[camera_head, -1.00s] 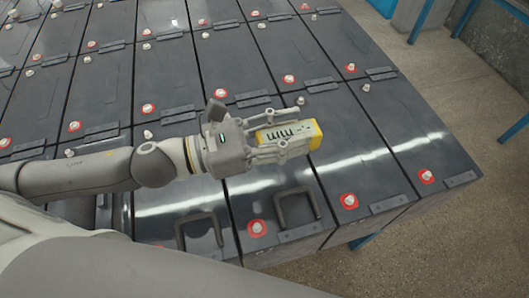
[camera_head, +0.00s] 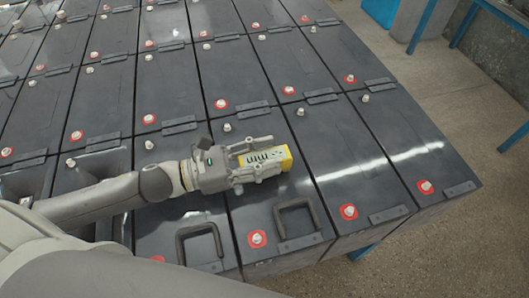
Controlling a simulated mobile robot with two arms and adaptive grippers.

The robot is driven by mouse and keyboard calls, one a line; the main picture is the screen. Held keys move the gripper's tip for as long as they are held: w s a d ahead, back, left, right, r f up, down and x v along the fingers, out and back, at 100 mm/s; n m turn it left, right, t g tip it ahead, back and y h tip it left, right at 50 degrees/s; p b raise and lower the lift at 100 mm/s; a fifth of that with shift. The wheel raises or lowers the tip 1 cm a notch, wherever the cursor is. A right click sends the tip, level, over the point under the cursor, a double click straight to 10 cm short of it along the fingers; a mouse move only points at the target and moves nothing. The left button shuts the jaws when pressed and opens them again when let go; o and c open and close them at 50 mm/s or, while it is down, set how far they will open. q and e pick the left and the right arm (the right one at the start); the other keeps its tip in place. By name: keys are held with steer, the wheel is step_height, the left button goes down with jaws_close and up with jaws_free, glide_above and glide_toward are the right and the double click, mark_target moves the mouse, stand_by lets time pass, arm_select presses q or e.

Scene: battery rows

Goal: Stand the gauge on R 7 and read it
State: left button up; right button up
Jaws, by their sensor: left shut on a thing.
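The gauge (camera_head: 284,157) is a small yellow and light-grey box with a row of dark marks on its upper face, too small to read. My left gripper (camera_head: 265,159) is shut on it, one finger on each long side. The gauge is over a dark battery (camera_head: 285,190) in the front row; I cannot tell whether it touches the lid. The battery labels are not legible, so I cannot tell which one is R 7. My right gripper does not show.
Dark batteries with red-ringed terminals (camera_head: 348,211) and pale terminals (camera_head: 365,98) stand in close rows. Two black handles (camera_head: 295,219) (camera_head: 200,247) rise from front batteries near my left arm. Blue-framed furniture (camera_head: 425,27) stands beyond bare floor at right.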

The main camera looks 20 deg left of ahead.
arm_select(q)
steer(key=shift+f, duration=0.1)
steer(key=o, duration=1.1)
steer(key=shift+o, duration=0.2)
steer(key=shift+r, duration=0.25)
steer(key=shift+s+a+f, duration=0.15)
steer(key=shift+f, duration=0.05)
steer(key=shift+b+v, duration=0.45)
steer(key=shift+v, duration=5.35)
